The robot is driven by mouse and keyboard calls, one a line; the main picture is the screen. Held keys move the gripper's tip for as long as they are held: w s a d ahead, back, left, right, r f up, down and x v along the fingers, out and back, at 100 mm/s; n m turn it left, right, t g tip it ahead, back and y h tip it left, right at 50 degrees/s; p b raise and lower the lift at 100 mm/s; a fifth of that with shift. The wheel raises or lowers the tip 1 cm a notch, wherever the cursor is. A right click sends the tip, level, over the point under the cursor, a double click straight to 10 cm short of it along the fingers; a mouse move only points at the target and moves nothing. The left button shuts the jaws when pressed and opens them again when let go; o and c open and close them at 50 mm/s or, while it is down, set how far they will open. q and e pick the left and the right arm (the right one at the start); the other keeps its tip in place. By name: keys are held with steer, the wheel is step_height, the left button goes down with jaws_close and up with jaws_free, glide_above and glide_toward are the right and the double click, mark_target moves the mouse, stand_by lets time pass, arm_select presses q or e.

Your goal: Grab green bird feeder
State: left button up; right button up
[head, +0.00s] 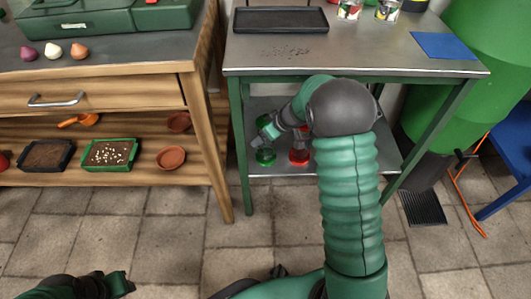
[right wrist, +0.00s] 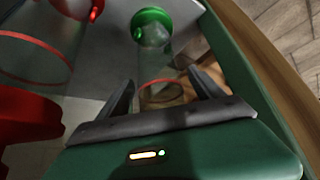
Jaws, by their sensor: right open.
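The green bird feeder (head: 265,157) stands on the lower shelf of the metal table, partly hidden by my right gripper (head: 266,137). In the right wrist view, the feeder shows a glossy green cap (right wrist: 152,22) and a clear tube. My right gripper also shows there (right wrist: 162,88), with its two dark fingers apart. The lower part of the clear tube lies between the fingers in the picture; I cannot tell whether they touch it. My left gripper (head: 118,284) is at the bottom left of the head view, mostly cut off, and its jaws are unclear.
A red bird feeder (head: 299,156) stands close to the right of the green one; it also shows in the right wrist view (right wrist: 28,118). A green table leg (head: 241,150) is close on the left. The tabletop (head: 300,52) is above my right forearm.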

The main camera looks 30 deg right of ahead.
steer(key=shift+r, duration=0.1)
jaws_close()
stand_by(0.4)
